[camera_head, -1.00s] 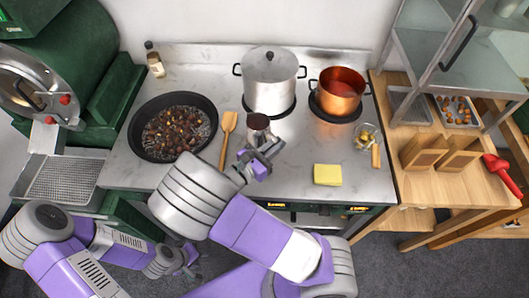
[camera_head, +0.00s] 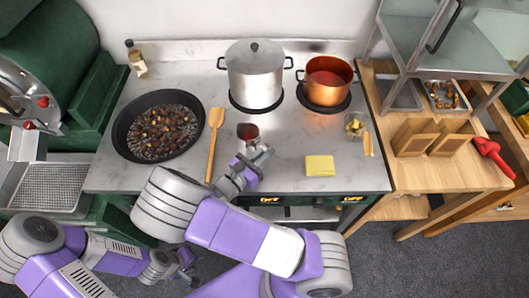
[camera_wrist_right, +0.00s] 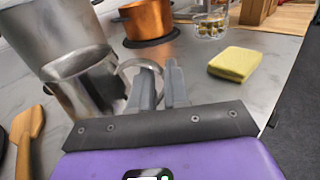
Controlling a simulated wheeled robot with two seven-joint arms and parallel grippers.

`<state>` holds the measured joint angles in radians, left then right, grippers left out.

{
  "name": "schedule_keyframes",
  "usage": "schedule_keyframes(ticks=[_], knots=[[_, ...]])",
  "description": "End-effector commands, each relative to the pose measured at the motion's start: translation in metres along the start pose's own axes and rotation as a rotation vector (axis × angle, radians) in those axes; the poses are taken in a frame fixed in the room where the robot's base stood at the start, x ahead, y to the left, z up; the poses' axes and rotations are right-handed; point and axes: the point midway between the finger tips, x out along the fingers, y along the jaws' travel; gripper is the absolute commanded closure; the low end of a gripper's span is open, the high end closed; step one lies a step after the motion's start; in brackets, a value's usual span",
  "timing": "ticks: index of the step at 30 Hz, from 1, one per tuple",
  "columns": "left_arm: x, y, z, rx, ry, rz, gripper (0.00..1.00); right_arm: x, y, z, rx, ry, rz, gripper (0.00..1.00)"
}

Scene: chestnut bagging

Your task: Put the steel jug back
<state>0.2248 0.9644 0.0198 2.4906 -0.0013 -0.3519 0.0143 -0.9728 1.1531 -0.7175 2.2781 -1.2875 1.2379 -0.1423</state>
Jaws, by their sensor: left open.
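The small steel jug (camera_head: 247,132), with dark reddish colour inside its mouth, is at the middle of the counter, in front of the big pot. In the right wrist view the jug (camera_wrist_right: 88,85) shows at the left, its curved handle (camera_wrist_right: 128,66) at my fingers. My right gripper (camera_head: 250,163) is at the jug's near side, its fingers (camera_wrist_right: 160,88) close together on the handle. I cannot tell whether the jug's base touches the counter. My left gripper (camera_head: 184,266) is open and empty, low in front of the counter.
A pan of chestnuts (camera_head: 158,102) and a wooden spatula (camera_head: 212,140) are left of the jug. The steel pot (camera_head: 254,78) and copper pot (camera_head: 327,83) stand behind. A yellow sponge (camera_head: 319,166) and a glass bowl (camera_head: 356,127) are to the right. Bare counter lies between jug and sponge.

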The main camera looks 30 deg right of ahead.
Motion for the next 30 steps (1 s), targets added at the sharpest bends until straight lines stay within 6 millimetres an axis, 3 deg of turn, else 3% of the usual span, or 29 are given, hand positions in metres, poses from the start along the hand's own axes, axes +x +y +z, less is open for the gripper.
schedule_keyframes(ticks=[1, 3, 14, 30], knots=[[0.000, 0.000, 0.000, 0.000, 0.000, 0.000, 0.57, 0.000, 0.000, 0.000, 0.000, -0.001, 0.000, 0.76], [0.000, 0.000, 0.000, 0.000, 0.000, 0.000, 0.57, 0.000, 0.000, 0.001, 0.000, -0.001, 0.000, 0.65], [-0.002, 0.001, 0.000, 0.000, 0.000, 0.000, 0.57, -0.005, 0.001, 0.003, 0.002, 0.000, 0.002, 0.65], [-0.011, 0.004, 0.001, 0.000, 0.000, 0.000, 0.57, -0.105, 0.001, 0.002, 0.001, -0.001, 0.002, 0.65]])
